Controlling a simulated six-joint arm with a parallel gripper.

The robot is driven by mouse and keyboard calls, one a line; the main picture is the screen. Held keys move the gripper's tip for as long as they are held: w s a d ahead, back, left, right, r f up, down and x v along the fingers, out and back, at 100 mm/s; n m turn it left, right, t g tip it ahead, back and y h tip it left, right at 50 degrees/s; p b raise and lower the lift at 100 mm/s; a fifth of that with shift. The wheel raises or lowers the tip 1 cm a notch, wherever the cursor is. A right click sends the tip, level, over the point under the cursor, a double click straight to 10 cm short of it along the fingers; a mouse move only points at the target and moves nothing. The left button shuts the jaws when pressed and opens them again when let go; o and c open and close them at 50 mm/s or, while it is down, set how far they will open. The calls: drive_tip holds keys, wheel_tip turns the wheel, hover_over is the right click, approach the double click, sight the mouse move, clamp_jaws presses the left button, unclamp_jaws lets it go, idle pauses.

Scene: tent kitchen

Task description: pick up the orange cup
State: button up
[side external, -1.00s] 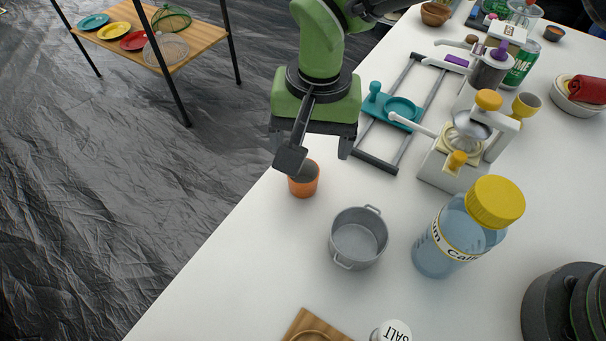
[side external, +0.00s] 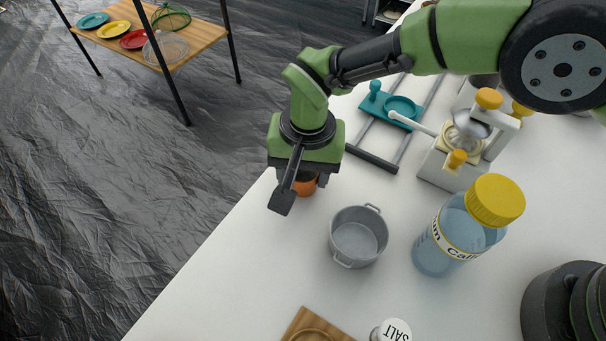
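The orange cup (side external: 306,188) stands on the white table near its left edge. Its upper part is hidden under my gripper, and my near finger covers part of its left side. My gripper (side external: 304,191) points down over the cup, with one dark finger at the cup's near left and the other close by its right side. The fingers are apart with the cup between them. I cannot tell whether they touch it. The cup does not look lifted.
A grey pot (side external: 358,238) stands just right of the cup. A wooden board (side external: 318,326) and salt shaker (side external: 392,331) are in front.

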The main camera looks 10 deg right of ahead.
drive_tip(key=shift+c, duration=1.1)
drive_tip(key=shift+r, duration=0.1)
